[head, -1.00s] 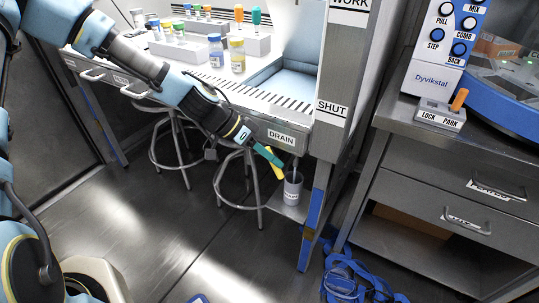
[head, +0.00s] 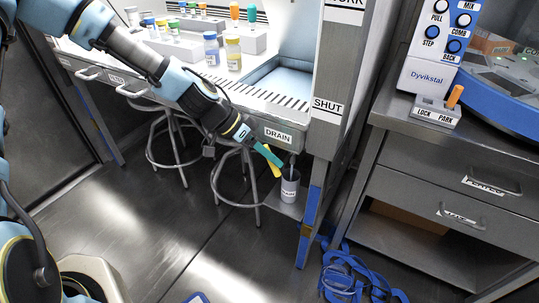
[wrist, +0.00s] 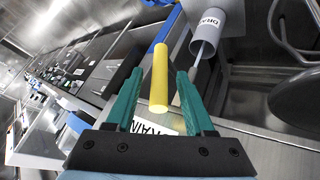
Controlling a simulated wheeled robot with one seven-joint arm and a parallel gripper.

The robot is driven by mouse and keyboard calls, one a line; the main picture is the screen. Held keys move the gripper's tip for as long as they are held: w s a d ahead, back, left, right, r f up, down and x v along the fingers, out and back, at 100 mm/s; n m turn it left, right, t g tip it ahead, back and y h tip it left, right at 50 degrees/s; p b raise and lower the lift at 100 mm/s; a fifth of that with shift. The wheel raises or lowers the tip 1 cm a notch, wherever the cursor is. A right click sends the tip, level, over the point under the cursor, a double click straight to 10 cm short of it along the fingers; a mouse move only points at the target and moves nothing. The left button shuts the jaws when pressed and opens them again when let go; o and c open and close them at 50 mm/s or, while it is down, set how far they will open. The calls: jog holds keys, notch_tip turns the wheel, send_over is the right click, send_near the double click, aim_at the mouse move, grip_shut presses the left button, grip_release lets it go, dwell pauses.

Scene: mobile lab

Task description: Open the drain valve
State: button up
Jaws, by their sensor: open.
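The drain valve's yellow handle (head: 274,172) is below the hood's front edge, under the DRAIN label (head: 278,136). My gripper (head: 268,155), with green fingers, is at the handle and hides part of it in the head view. In the wrist view the yellow handle (wrist: 159,75) stands between the two open fingers (wrist: 160,88), with a gap visible on each side. A grey labelled container (head: 290,187) stands just right of the handle; it also shows in the wrist view (wrist: 217,22), with a thin pipe at its mouth.
The hood's side post with the SHUT label (head: 327,106) and its blue-taped leg (head: 309,213) stand right of the container. Stools (head: 236,180) stand below the hood. A blue strap heap (head: 350,275) lies on the floor. A drawer bench (head: 450,170) is at right.

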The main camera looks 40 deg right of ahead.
jog(key=v, duration=1)
jog(key=shift+a+r, duration=0.2)
jog(key=shift+r, duration=0.1)
jog(key=shift+w, duration=0.2)
jog(key=w+a+r+n+t+y+p, duration=0.2)
jog(key=w+a+n+p, duration=0.15)
jog(key=a, duration=0.65)
jog(key=w+a+r+n+t+y+p, duration=0.2)
jog(key=w+a+n, duration=0.3)
jog(key=a, duration=0.5)
jog(key=a+r+n+t+y+p, duration=0.1)
jog(key=a+r+n, duration=0.4)
jog(key=a, duration=0.3)
jog(key=a+r+n+t+y+p, duration=0.1)
jog(key=a+r+n+t+p, duration=0.1)
jog(key=a+r+n, duration=0.3)
jog(key=a, duration=0.4)
jog(key=shift+r+n, duration=0.35)
jog(key=shift+r, duration=0.05)
jog(key=shift+w+a, duration=0.15)
jog(key=shift+w, duration=0.05)
